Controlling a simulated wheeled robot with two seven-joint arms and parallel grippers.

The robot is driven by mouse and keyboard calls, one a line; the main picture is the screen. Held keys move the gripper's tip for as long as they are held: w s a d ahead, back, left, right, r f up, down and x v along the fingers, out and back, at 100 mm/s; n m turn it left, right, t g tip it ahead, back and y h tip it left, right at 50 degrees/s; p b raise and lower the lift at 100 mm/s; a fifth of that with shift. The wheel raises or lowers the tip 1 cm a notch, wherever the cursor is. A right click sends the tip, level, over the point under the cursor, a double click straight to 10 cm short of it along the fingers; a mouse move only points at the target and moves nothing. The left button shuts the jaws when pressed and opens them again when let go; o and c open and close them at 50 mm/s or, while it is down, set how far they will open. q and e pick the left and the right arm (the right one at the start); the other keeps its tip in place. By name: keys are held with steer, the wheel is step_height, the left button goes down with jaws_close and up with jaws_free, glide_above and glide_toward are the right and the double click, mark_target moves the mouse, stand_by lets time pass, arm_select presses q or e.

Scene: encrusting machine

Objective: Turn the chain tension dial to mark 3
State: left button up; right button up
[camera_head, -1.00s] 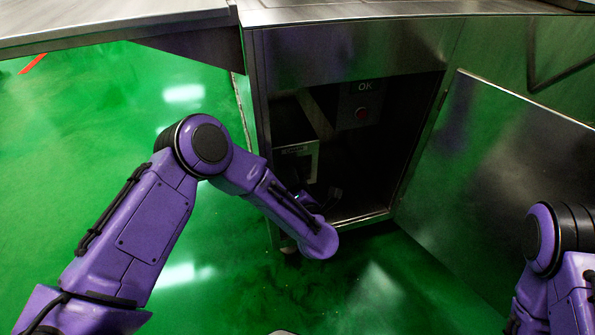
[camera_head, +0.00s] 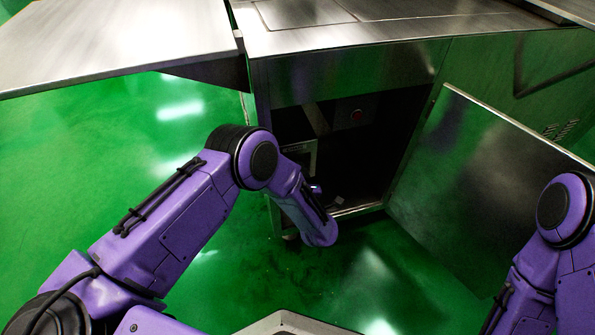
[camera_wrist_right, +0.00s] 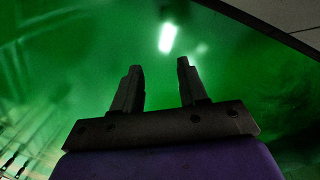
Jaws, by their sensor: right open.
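The open machine cabinet (camera_head: 345,75) stands in the middle of the head view. Inside it on the left is a small pale panel (camera_head: 298,147) with a dark label strip; my left arm covers its lower part. I cannot make out the chain tension dial or its marks. My left arm reaches to the cabinet opening, and a grey bit of what seems to be my left gripper (camera_head: 335,203) shows by the lower sill; its jaws are mostly hidden by the wrist. My right gripper (camera_wrist_right: 159,67) is open and empty in the right wrist view, over green floor.
The cabinet door (camera_head: 480,185) hangs open on the right, between the opening and my right arm. A steel table (camera_head: 120,40) juts in at upper left. Green floor (camera_head: 370,280) is clear in front.

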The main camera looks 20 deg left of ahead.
arm_select(q)
steer(key=shift+m+p, duration=0.85)
steer(key=shift+m, duration=2.25)
arm_select(e)
steer(key=shift+w+r+m+t+h, duration=0.25)
steer(key=shift+w+r+m+t, duration=0.15)
steer(key=shift+w+t, duration=0.15)
steer(key=shift+w+r+m+t+h, duration=0.25)
steer(key=shift+w+r+m+t, duration=0.2)
steer(key=shift+w, duration=0.15)
arm_select(q)
steer(key=o, duration=1.1)
steer(key=shift+c, duration=0.2)
steer(key=shift+d, duration=0.1)
steer(key=p+v, duration=0.3)
steer(key=v, duration=0.7)
steer(key=shift+s+d, duration=0.15)
steer(key=shift+d, duration=0.1)
arm_select(e)
steer(key=r, duration=0.1)
steer(key=w+r+m+t, duration=0.1)
steer(key=w+r+h, duration=0.1)
steer(key=shift+d+r+m+t, duration=0.1)
steer(key=shift+d+m+t, duration=0.2)
steer(key=shift+m, duration=0.05)
